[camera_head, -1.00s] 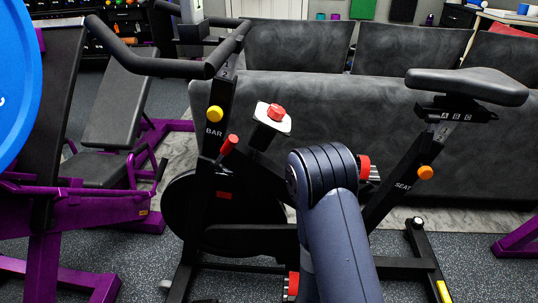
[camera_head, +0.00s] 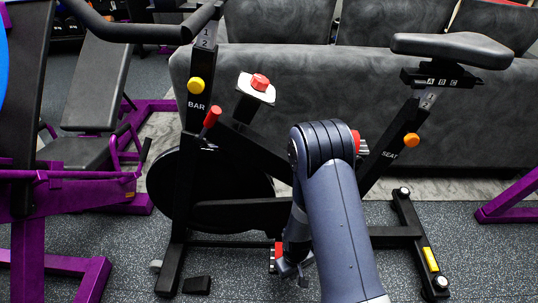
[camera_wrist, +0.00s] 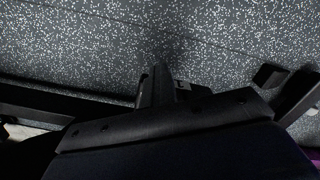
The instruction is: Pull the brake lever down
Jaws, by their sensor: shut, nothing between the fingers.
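The brake lever (camera_head: 212,116) is a small red-tipped handle on the exercise bike's front frame, just below the yellow BAR knob (camera_head: 196,86). It stands tilted up. My gripper (camera_head: 300,278) hangs low in front of the bike's bottom bar, below and to the right of the lever and well apart from it. In the wrist view my gripper (camera_wrist: 156,84) shows dark fingers together over the speckled floor, with nothing held. The lever is not in the wrist view.
A red knob (camera_head: 260,82) on a white plate sits right of the lever. The flywheel (camera_head: 165,185) and seat post (camera_head: 388,150) flank my arm. A purple weight bench (camera_head: 90,190) stands left. A grey sofa (camera_head: 330,90) is behind. Speckled floor (camera_head: 470,260) is free at right.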

